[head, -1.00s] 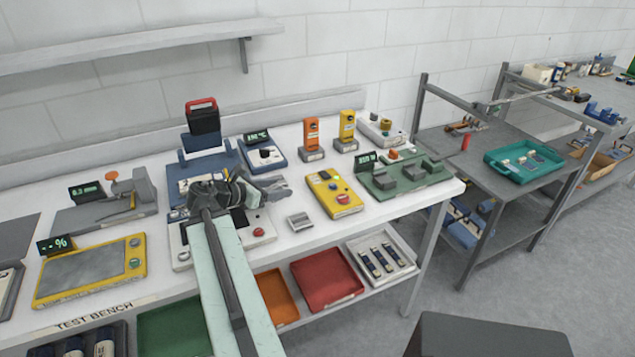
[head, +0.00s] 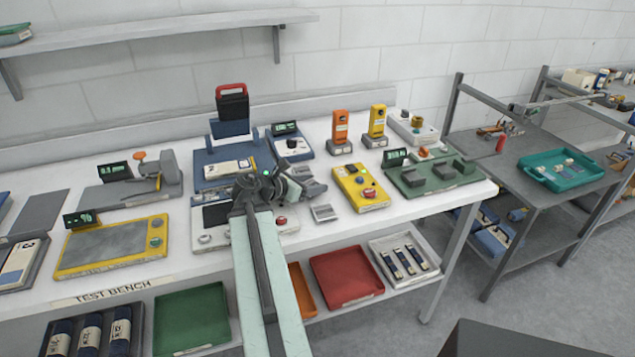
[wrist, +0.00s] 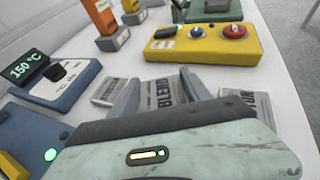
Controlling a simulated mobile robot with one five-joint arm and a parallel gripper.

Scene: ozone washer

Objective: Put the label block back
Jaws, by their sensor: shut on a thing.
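My gripper (wrist: 160,97) is shut on a grey label block (wrist: 162,96) that reads "BLEND" in the wrist view. The block sits between the two grey fingers, its lower part hidden by my wrist housing. One similar grey block (wrist: 238,104) is to its right and another (wrist: 107,92) to its left. In the head view my gripper (head: 296,189) is low over the white bench, left of the yellow box. A grey block (head: 324,212) lies on the bench just right of it. I cannot tell whether the held block touches the bench.
The yellow box (head: 360,187) with buttons stands right of the blocks. Behind them are a blue unit with a 150 °C display (head: 290,142) and an orange post (head: 340,128). The blue station (head: 211,180) stands to the left. Bench space in front of the yellow box is clear.

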